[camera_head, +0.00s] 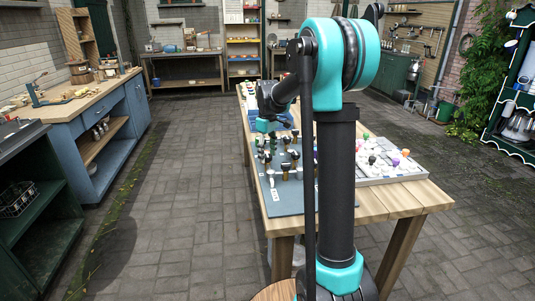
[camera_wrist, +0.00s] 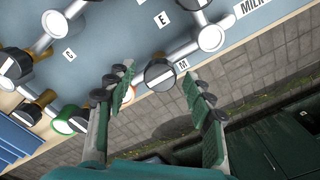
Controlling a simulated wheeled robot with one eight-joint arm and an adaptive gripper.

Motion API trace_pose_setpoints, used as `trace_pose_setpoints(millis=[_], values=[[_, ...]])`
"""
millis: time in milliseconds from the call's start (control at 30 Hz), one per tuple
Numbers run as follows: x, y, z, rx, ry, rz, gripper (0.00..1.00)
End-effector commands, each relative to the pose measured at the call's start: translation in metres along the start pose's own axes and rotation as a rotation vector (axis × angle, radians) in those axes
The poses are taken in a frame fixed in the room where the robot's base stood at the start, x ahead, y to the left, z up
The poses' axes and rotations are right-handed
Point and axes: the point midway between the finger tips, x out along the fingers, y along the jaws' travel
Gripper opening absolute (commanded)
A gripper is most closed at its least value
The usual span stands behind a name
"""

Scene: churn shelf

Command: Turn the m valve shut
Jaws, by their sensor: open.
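The M valve (camera_wrist: 160,75) is a round black knob with a pale bar across it, on a metal fitting beside a small "M" label (camera_wrist: 182,64). In the wrist view my gripper (camera_wrist: 158,82) is open, with one green-padded finger on either side of this knob. I cannot tell whether the pads touch it; gaps show on both sides. In the head view my gripper (camera_head: 269,125) points down over the blue-grey valve board (camera_head: 285,205) on the wooden table. The M valve cannot be picked out there.
Other black knobs on metal fittings stand close by, near the labels "E" (camera_wrist: 163,19) and "B" (camera_wrist: 68,54). A green-rimmed knob (camera_wrist: 68,120) lies to the left. A pale tray (camera_head: 395,172) with coloured knobs sits to the right on the table (camera_head: 405,200).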

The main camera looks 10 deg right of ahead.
Motion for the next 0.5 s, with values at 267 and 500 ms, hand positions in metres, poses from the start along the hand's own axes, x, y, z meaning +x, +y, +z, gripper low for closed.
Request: trace_pose_setpoints(millis=[267,500], values=[[0.0002,0.0001,-0.0001,0.0,0.0,0.0,0.47],[0.0001,0.0001,-0.0001,0.0,0.0,0.0,0.17]])
